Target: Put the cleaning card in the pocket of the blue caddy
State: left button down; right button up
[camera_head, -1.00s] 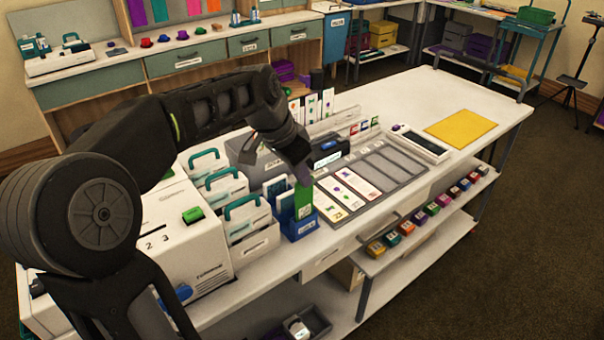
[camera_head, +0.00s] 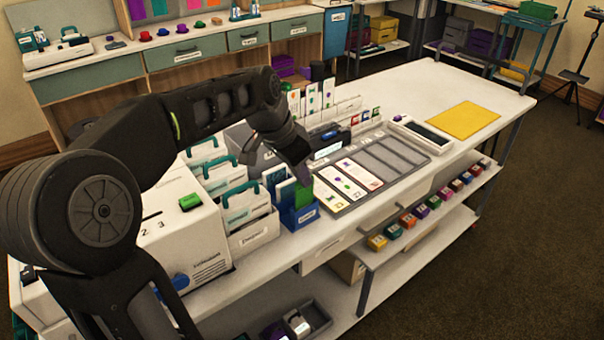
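The blue caddy (camera_head: 307,216) stands at the table's near edge, left of the grey card tray. A green card (camera_head: 303,197), which looks like the cleaning card, stands upright at the caddy's front with its lower part hidden by the caddy wall. My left gripper (camera_head: 304,177) points down from above, its fingertips at the card's top edge; it looks shut on the card, though the fingers are small and dark here. Blue-and-white cards (camera_head: 275,179) stand just behind the green card. My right gripper is not in view.
White holders with teal handles (camera_head: 245,205) and a white printer (camera_head: 190,235) stand close on the left. The grey tray (camera_head: 400,158) with several cards lies on the right.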

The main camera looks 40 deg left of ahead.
pick_arm(q)
jog(key=shift+f, duration=0.3)
jog(key=c, duration=1.6)
grip_release()
jog(key=shift+o, duration=0.2)
jog(key=d+v, duration=0.1)
jog(key=v, duration=0.6)
jog(key=shift+a+r, duration=0.45)
jog(key=shift+a, duration=0.1)
jog(key=shift+s, duration=0.15)
